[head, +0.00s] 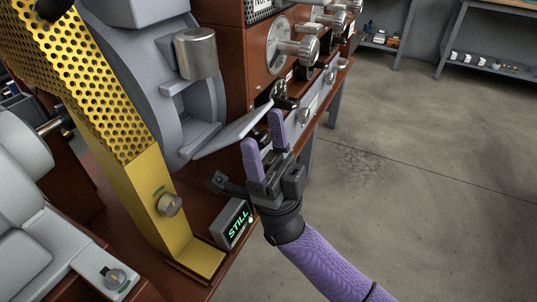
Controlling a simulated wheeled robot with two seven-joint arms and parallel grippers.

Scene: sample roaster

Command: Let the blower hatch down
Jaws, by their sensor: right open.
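A flat pale grey flap (237,134) juts out to the right from the lower part of a blue-grey housing (131,50). It may be the blower hatch, but I cannot tell for sure. My right gripper (264,132) comes in from the lower right, with its two purple fingers apart and nothing visible between them. Its fingertips are close to the outer end of the flap. I cannot tell whether they touch it. My left gripper is not in view.
A small display (235,224) reading "STILL" stands beside my right wrist. A yellow perforated guard (90,95) with a knob (169,204) rises at left. A brown panel with a dial (277,45) and metal knobs lies behind. Open floor (430,190) is at right.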

